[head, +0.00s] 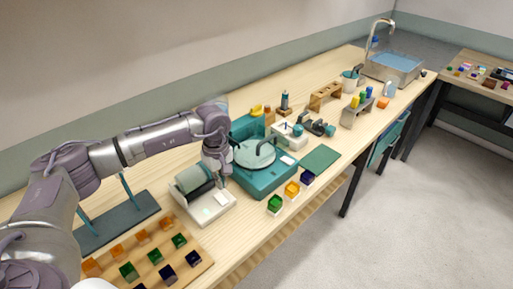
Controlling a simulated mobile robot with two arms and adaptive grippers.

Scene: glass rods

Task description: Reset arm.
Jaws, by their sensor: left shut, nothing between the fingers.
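My left arm comes in from the left in the head view and reaches over the bench. My left gripper (222,176) points down, shut and empty, between a white device with a grey-green roller (196,178) and a teal machine with a round lid (262,160). Its fingertips are small and partly merge with the machine behind, so I cannot tell whether they touch anything. My right gripper is not in view. I cannot make out any glass rods.
A wooden board (205,262) with coloured cubes lies at the front left, beside a dark stand with posts (110,225). Green, yellow and blue cubes (292,189) line the bench's front edge near a green mat (320,158). Wooden racks (325,95) and a sink (393,68) stand farther back.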

